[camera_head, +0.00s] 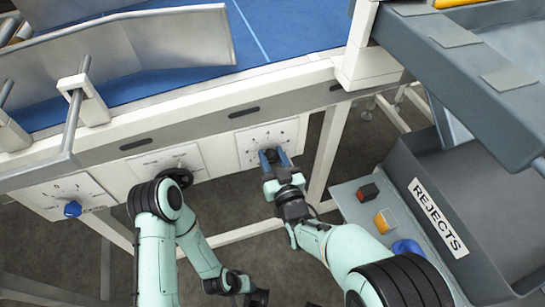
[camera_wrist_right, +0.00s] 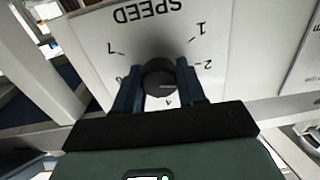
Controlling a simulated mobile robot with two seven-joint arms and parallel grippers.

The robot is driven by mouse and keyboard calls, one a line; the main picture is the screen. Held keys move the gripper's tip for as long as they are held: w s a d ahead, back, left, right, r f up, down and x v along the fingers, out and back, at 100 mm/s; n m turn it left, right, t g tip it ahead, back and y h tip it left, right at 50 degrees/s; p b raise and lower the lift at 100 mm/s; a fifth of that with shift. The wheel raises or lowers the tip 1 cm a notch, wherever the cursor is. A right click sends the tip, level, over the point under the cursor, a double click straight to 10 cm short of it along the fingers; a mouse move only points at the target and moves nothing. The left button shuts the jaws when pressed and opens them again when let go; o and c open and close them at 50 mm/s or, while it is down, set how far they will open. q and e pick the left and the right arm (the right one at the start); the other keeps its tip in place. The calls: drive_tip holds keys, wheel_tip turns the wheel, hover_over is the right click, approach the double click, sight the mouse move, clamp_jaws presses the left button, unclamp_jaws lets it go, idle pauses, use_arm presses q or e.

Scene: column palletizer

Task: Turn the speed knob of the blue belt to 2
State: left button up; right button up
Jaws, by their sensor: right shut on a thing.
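The blue belt (camera_head: 290,28) runs along the top of the head view, with white control plates on its front frame. My right gripper (camera_head: 270,157) is at the right-hand plate (camera_head: 288,132). In the right wrist view, this plate reads SPEED upside down, and its dark round knob (camera_wrist_right: 159,74) sits between the two dark blue fingers of my right gripper (camera_wrist_right: 160,88), which is shut on it. The digits 1, 2, 4 and 7 are readable; others are partly covered. A pale line shows low on the knob; its exact setting is unclear.
A blue knob (camera_head: 72,209) sits on the left-hand plate. The middle plate (camera_head: 150,163) is partly hidden by my left arm.

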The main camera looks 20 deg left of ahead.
drive_tip(key=shift+r, duration=0.1)
drive_tip(key=o, duration=1.1)
drive_tip(key=shift+c, duration=0.2)
use_arm(q)
drive_tip(key=s+d+r+g+p, duration=0.1)
drive_tip(key=s+d+r+p, duration=0.1)
drive_tip(key=s+r+p, duration=0.1)
drive_tip(key=shift+s+r+g+h, duration=0.3)
drive_tip(key=shift+s+r+h, duration=0.1)
drive_tip(key=shift+s, duration=0.45)
use_arm(e)
drive_tip(key=v, duration=1.3)
drive_tip(key=shift+s, duration=0.2)
use_arm(q)
drive_tip(key=shift+d, duration=0.15)
use_arm(e)
drive_tip(key=shift+d, duration=0.15)
